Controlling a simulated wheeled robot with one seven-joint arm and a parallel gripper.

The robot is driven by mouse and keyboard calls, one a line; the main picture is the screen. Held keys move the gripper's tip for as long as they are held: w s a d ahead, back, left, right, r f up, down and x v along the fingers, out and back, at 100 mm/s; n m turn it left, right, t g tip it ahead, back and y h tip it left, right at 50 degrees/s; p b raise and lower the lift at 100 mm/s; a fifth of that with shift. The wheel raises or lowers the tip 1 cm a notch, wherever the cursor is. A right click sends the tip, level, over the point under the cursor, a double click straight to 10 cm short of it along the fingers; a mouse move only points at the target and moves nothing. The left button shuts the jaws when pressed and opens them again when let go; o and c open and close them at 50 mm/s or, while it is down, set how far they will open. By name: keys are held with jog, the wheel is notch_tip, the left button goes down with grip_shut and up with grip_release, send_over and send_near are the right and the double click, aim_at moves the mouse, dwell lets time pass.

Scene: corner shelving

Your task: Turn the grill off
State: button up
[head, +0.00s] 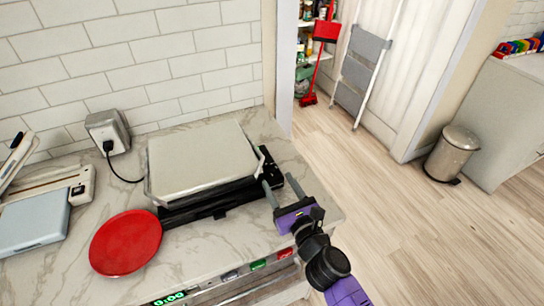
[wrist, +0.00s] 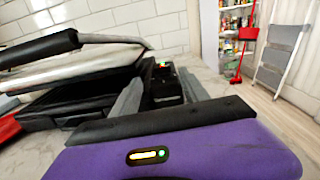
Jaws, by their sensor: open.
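The grill (head: 203,158) stands on the counter with its pale lid lowered over a black base. In the wrist view the grill's lid (wrist: 75,65) slants a little above the base, with a dark handle at the left. A narrow black control section (head: 266,166) runs along the grill's right side; in the wrist view it shows small red and green spots (wrist: 162,64). My gripper (head: 282,188) is open and empty at the grill's right front corner. In the wrist view its fingers (wrist: 160,92) straddle the near end of the control section; contact cannot be told.
A red plate (head: 126,243) lies left of the grill's front. A wall socket (head: 108,133) with the black cord is behind left. A grey-blue appliance (head: 35,220) stands at the far left. The counter ends just right of my gripper, with open floor beyond.

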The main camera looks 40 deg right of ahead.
aim_at(270, 166)
jog(key=shift+w+d+f, duration=0.1)
jog(key=shift+w+d, duration=0.2)
jog(key=shift+w+m, duration=0.2)
jog(key=shift+m, duration=0.1)
jog(key=shift+p+x, duration=0.5)
jog(key=shift+x, duration=3.1)
jog(key=shift+s, duration=0.1)
grip_shut()
